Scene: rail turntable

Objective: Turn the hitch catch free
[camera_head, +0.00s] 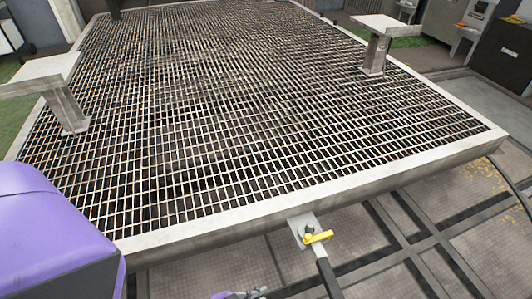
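The hitch catch (318,237) is a small yellow lever. It lies roughly crosswise over a metal hitch plate (299,224) at the front edge of the grated platform. A dark drawbar (327,277) runs from under the catch down to the bottom edge of the picture. A small purple and grey piece at the bottom edge, left of the drawbar, looks like the tip of my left gripper (246,294). It is apart from the catch, and most of it is cut off, so its opening does not show. My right gripper is not in view.
The grated platform (300,203) with a pale rim fills the middle. Two pale posts with flat tops stand on it, one left (62,95) and one right (375,48). Rails (412,245) cross the floor at right. My purple arm part blocks the lower left.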

